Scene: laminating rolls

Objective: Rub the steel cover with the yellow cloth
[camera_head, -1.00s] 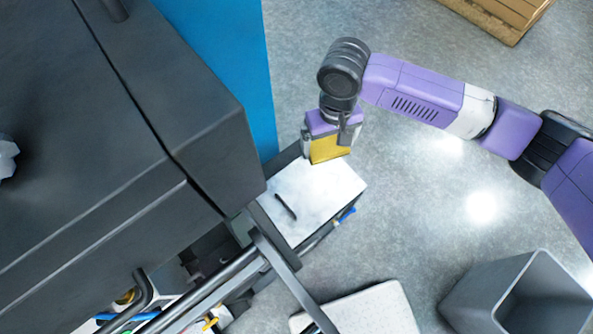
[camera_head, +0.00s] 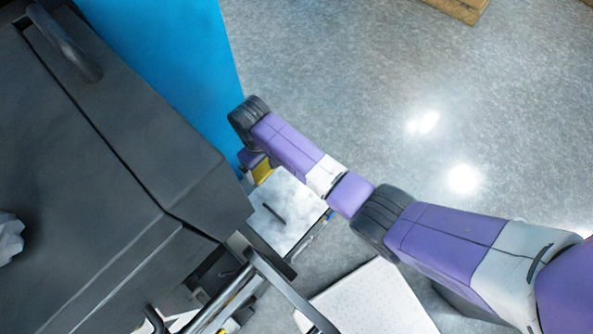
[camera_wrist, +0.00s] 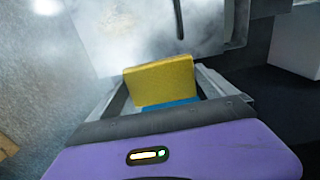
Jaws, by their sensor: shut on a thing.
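The steel cover (camera_head: 290,226) is a pale, smudged metal plate with a slim dark handle (camera_head: 273,213), beside the dark machine. It fills the upper middle of the wrist view (camera_wrist: 145,45), with a brownish smudge at its upper left. My gripper (camera_head: 253,161) is at the cover's far end, mostly hidden by my arm in the head view. It is shut on the yellow cloth (camera_wrist: 160,83), a folded pad with a blue strip below it. The cloth also shows in the head view (camera_head: 264,172). I cannot tell whether it touches the cover.
The large dark machine (camera_head: 110,190) stands left of the cover, with a blue panel (camera_head: 170,60) behind it. A metal rail (camera_head: 290,292) runs near the cover's front. A white speckled slab (camera_head: 370,300) lies at the lower right.

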